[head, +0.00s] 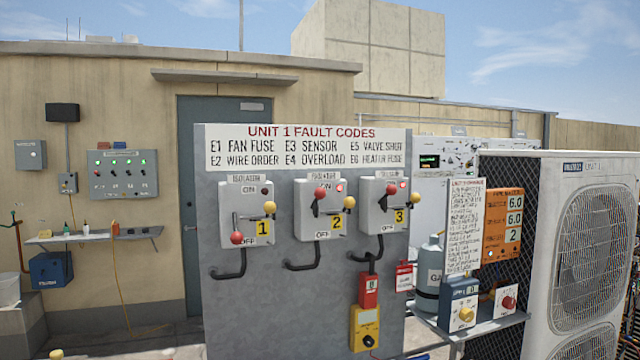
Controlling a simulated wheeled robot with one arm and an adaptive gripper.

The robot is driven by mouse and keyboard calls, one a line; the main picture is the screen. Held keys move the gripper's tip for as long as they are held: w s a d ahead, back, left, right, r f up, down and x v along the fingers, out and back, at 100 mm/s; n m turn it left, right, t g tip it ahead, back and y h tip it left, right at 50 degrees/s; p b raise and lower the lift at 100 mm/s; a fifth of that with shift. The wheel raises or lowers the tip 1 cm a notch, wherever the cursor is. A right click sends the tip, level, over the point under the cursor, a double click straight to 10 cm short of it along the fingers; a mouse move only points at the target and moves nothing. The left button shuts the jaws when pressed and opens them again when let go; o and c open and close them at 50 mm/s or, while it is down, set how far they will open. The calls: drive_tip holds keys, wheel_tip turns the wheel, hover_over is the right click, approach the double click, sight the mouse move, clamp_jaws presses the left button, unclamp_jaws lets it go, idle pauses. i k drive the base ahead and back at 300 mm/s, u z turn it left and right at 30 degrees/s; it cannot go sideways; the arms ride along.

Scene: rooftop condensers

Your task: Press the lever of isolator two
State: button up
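Isolator two (309,222) is the middle of three light grey boxes on a grey panel, marked with a yellow "2" plate (336,223). Its dark lever ends in a red knob (320,192) near the top, by the ON mark. A yellow knob (349,202) sticks out at the box's right side. A small red lamp (340,187) glows on it. Isolator one (232,205) is on the left, its red knob (237,238) low by OFF. Isolator three (372,222) is on the right, its red knob (391,189) high. My gripper is not in view.
The grey panel (280,310) stands upright in front of a door (192,150). A yellow meter (364,327) hangs below isolator three. At right are a shelf (480,328) with a blue device and a large condenser (538,245). A wall shelf (90,237) is at left.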

sight(320, 193)
drive_tip(key=u, duration=0.05)
drive_tip(key=k, duration=0.15)
drive_tip(key=z, duration=0.7)
drive_tip(key=i, duration=0.7)
drive_tip(key=u, duration=2)
